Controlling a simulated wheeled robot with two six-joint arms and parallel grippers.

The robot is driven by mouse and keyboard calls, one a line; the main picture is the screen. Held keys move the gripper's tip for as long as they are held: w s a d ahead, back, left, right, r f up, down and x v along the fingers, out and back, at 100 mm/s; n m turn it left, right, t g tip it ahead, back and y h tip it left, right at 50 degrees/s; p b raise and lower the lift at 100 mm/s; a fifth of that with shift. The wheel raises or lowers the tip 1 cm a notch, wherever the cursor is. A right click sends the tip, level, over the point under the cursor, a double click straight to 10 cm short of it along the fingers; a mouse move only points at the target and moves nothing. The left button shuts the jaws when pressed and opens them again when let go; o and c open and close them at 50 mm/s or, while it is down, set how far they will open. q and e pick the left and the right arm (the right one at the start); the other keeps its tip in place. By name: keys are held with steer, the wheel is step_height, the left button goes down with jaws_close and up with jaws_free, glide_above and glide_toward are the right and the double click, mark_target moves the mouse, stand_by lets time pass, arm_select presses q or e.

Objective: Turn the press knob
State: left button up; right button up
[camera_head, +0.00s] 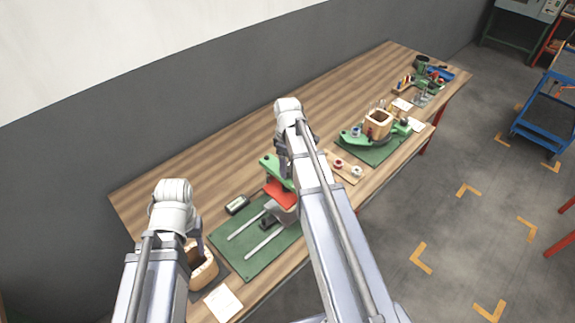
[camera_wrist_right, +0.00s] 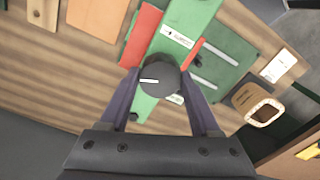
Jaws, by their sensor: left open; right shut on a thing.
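The press (camera_head: 279,192) is green with red parts and stands on a green mat (camera_head: 236,254) in the head view. It also shows in the right wrist view as a green body (camera_wrist_right: 192,18). Its knob (camera_wrist_right: 158,80) is round and dark grey with a white pointer mark directed left. My right gripper (camera_wrist_right: 159,88) is shut on the knob, with one finger on each side. In the head view my right gripper (camera_head: 283,158) is over the press, and my arm hides the knob. My left gripper (camera_head: 198,243) is open above a wooden coil form (camera_head: 204,272); its fingers are partly hidden.
Two pale rails (camera_head: 264,243) lie on the mat. A small dark meter (camera_head: 237,204) sits left of the press. Another green fixture with a wooden coil form (camera_head: 378,124) stands further right. The table's (camera_head: 165,193) back strip is clear. A blue cart (camera_head: 545,118) stands on the floor.

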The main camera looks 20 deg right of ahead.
mark_target(288, 167)
steer(key=n, duration=1.1)
steer(key=shift+n, duration=0.4)
stand_by(0.4)
steer(key=o, duration=1.4)
step_height(288, 167, up, 8)
steer(key=p, duration=0.8)
